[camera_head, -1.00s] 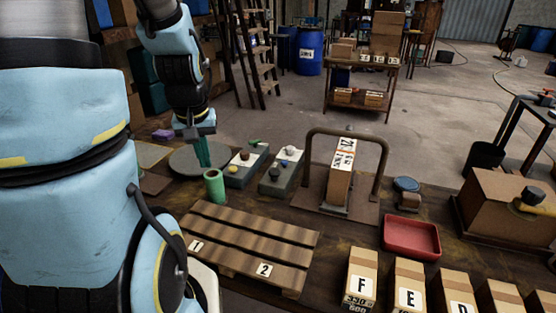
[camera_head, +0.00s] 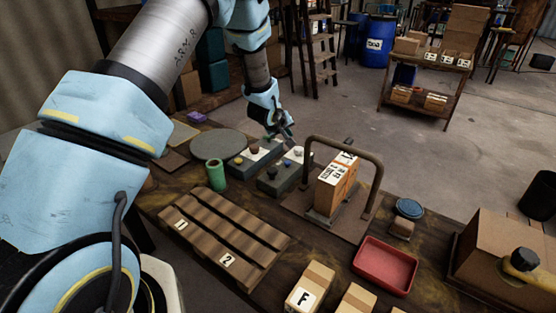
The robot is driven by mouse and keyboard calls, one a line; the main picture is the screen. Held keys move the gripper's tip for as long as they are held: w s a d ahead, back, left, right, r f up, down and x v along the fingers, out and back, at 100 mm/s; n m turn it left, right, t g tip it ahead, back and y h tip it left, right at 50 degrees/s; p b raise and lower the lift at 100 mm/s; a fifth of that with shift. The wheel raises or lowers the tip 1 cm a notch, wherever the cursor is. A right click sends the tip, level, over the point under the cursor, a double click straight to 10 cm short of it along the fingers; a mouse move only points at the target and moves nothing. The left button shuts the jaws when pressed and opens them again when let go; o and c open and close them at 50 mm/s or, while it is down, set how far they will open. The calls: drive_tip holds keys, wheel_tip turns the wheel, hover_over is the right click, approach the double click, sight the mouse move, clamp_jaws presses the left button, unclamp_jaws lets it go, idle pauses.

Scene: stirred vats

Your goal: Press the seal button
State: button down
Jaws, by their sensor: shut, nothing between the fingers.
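Two grey button boxes stand side by side on the table: the left button box (camera_head: 240,164) and the right button box (camera_head: 270,184). Each carries small coloured knobs or buttons. The right box shows a dark one (camera_head: 271,171), a brownish one (camera_head: 288,163) and a pale one (camera_head: 298,151). I cannot read which is the seal button. My gripper (camera_head: 288,139) is shut and empty, over the far end of the boxes. It hides part of the left box's far end. I cannot tell whether it touches anything. A metal arch (camera_head: 372,178) stands over an upright labelled carton (camera_head: 334,187).
A green cylinder (camera_head: 216,175) and a grey round disc (camera_head: 218,145) are left of the boxes. A wooden pallet (camera_head: 222,232) marked 1 and 2 lies in front. A red tray (camera_head: 384,265), a blue-topped item (camera_head: 408,209) and lettered cartons (camera_head: 309,289) are to the right.

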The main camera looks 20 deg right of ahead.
sight(287, 165)
idle(0.3)
drive_tip(key=shift+f, duration=0.1)
drive_tip(key=shift+f+b, duration=2.8)
drive_tip(key=shift+f, duration=1.6)
drive_tip(key=shift+f+b, duration=0.35)
drive_tip(key=shift+b, duration=0.15)
drive_tip(key=shift+f+b, duration=0.5)
drive_tip(key=shift+f, duration=0.15)
drive_tip(key=shift+r, duration=0.1)
drive_tip(key=shift+r+p, duration=0.5)
drive_tip(key=shift+r, duration=0.45)
